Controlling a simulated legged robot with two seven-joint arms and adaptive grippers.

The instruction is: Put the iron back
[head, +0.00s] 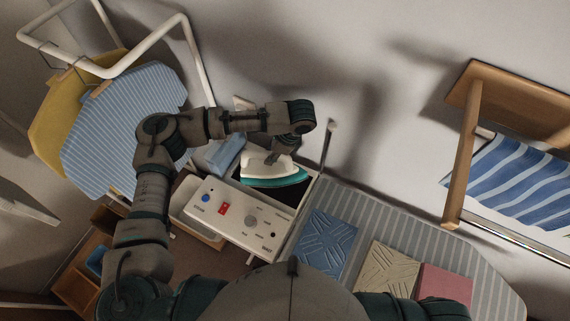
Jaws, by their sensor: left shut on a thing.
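The iron (272,174) has a white top and a teal lower edge. It is at the centre of the head view, over a dark recess beside a white control panel (237,214). My left gripper (285,152) comes down from above and is shut on the iron's top. I cannot tell whether the iron's base rests on the dark surface or hangs just above it. The fingertips are partly hidden by the wrist. My right gripper is not in view; only part of that arm shows at the bottom right.
A striped grey ironing board (376,217) lies to the right, with blue (325,242), beige (389,268) and pink (444,287) folded cloths. Clothes hang on a white rack (191,62) at upper left. A wooden frame (462,150) stands at right. A thin upright post (328,143) is near the iron.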

